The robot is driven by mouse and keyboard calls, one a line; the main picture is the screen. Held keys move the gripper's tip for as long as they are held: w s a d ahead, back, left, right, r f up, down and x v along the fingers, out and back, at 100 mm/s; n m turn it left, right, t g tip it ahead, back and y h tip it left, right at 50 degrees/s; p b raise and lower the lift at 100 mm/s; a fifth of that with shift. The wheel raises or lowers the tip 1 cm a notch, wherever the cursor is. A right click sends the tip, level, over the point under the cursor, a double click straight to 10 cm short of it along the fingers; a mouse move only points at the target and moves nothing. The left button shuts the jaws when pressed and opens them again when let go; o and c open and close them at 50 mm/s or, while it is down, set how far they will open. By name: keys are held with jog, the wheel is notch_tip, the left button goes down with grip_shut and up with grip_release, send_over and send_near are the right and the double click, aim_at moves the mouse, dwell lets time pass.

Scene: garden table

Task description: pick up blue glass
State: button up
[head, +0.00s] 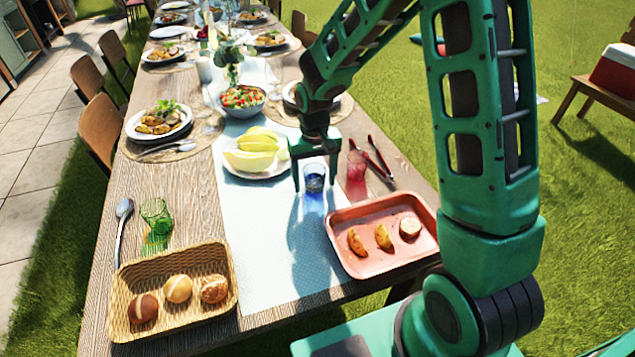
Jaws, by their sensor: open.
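The blue glass (314,183) stands upright on the light table runner (270,255), near the middle of the table. My gripper (316,186) points down over it, open, with one finger on the left of the glass and one on the right. The glass is between the fingers. I cannot tell whether either finger touches it. The upper part of the glass is partly hidden by my gripper.
A red glass (356,166) and tongs (378,160) are close on the right. A plate of melon slices (254,155) is close on the left. A pink tray (352,214), a wicker basket (230,268) and a green glass (157,214) stand nearer. The runner's near part is clear.

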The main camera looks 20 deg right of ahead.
aim_at(314, 167)
jog(key=shift+c, duration=0.5)
jog(key=c, duration=1.1)
jog(key=shift+c, duration=0.2)
jog(key=shift+r, duration=0.25)
jog(key=shift+r, duration=1.9)
jog(key=w+a+r, duration=0.3)
jog(key=w+r, duration=0.3)
jog(key=w, duration=0.5)
jog(key=shift+r, duration=0.4)
jog(key=shift+w+a, duration=0.1)
